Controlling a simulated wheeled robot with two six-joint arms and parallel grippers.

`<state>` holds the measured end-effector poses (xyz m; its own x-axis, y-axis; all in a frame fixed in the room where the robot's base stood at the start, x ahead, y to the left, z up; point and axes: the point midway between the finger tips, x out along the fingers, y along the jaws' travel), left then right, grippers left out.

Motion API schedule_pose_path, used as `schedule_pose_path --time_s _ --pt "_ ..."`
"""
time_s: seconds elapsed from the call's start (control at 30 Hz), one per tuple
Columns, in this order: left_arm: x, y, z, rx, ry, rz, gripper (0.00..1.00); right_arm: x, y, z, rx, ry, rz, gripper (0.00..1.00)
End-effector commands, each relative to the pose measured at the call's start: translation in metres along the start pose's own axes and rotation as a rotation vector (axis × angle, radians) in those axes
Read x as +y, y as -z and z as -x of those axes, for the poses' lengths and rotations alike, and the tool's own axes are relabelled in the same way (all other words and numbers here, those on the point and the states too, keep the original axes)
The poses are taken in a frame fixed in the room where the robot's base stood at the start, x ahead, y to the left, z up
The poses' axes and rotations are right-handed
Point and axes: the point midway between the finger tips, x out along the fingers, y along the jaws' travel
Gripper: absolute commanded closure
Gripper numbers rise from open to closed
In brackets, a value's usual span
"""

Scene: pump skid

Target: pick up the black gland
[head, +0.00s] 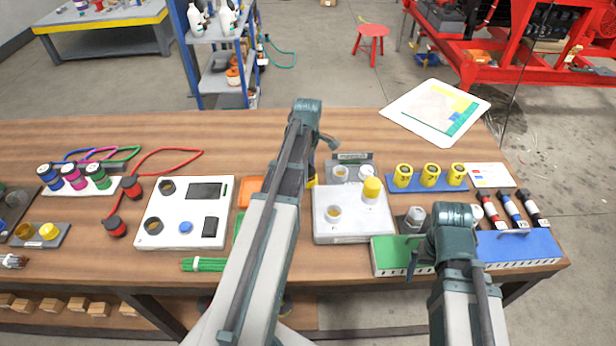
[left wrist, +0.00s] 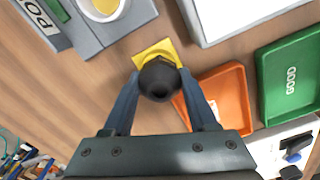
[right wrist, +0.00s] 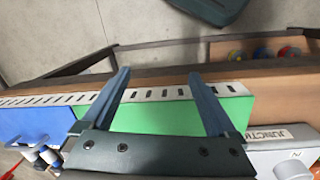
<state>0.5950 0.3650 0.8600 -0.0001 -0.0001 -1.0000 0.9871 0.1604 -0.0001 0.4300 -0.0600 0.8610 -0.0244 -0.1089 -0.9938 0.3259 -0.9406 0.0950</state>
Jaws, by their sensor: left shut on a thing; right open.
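The black gland (left wrist: 158,80) shows in the left wrist view as a dark round piece between the fingers of my left gripper (left wrist: 162,90). The gripper is shut on it, just above a yellow square piece (left wrist: 155,52) on the wooden table. I cannot tell whether the gland touches the yellow piece. In the head view my left arm hides the gland, and my left gripper (head: 310,172) is near the back of the white box. My right gripper (right wrist: 165,85) is open and empty over the front edge of the green box (right wrist: 165,115).
An orange tray (left wrist: 222,96) and a green tray (left wrist: 290,78) lie near my left gripper. A grey holder (head: 350,168) stands at the back, behind the white box (head: 350,228). A blue box (head: 520,248) is right of the green box. Bare table lies at the back left.

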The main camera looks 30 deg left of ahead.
Motion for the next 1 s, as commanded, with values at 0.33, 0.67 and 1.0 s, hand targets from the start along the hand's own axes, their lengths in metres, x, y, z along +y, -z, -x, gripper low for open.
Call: schedule_pose_path --time_s 0.33,0.67,1.0 --pt "0.0 0.0 0.0 0.0 0.0 0.0 1.0 0.0 0.0 0.0 0.0 0.0 0.0 0.07" --pt "0.0 0.0 0.019 0.0 0.0 0.0 1.0 0.002 -0.001 0.019 0.0 0.0 0.0 0.07" --pt "0.0 0.0 0.07 0.0 0.0 0.0 1.0 0.007 -0.004 0.069 0.0 0.0 0.0 0.07"
